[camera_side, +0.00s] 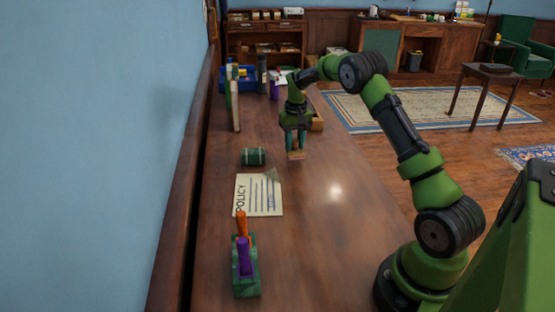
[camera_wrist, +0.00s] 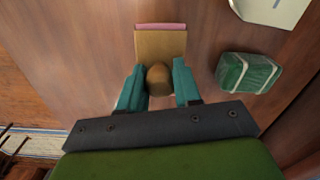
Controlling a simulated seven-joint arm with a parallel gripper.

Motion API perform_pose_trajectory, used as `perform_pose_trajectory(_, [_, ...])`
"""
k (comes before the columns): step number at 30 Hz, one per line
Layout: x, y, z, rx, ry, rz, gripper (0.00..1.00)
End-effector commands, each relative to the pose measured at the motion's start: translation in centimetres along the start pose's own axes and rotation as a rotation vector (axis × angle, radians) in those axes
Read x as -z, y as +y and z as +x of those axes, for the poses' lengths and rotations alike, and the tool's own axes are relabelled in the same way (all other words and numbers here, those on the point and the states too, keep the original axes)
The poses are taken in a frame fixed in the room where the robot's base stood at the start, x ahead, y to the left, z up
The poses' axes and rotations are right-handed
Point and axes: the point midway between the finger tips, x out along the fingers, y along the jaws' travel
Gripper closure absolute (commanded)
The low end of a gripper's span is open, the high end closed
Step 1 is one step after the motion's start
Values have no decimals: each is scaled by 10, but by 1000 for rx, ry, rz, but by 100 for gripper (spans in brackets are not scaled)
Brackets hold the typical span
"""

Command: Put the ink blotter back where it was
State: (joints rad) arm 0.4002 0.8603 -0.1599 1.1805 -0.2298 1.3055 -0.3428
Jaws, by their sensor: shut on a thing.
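The ink blotter (camera_wrist: 160,44) is a tan wooden block with a round brown knob and a pink edge in the wrist view. It also shows small under the gripper in the side view (camera_side: 296,154). My gripper (camera_wrist: 159,82) is shut on the blotter's knob, with one teal finger on each side. In the side view my gripper (camera_side: 295,142) points down over the middle of the desk. I cannot tell whether the blotter touches the desk. Its underside is hidden.
A green bundle (camera_side: 253,157) and a policy paper (camera_side: 258,195) lie to the left. A green holder (camera_side: 246,278) with orange and purple items stands nearer. Books (camera_side: 233,105), a blue bin (camera_side: 238,78) and a wooden tray (camera_side: 317,124) are farther back. The right desk surface is clear.

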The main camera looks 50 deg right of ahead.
Motion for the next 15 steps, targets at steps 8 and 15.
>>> perform_pose_trajectory(8, [0, 0, 25, 1, 0, 1, 100])
perform_pose_trajectory(15, [-1, 0, 28, 0, -1, 1, 100])
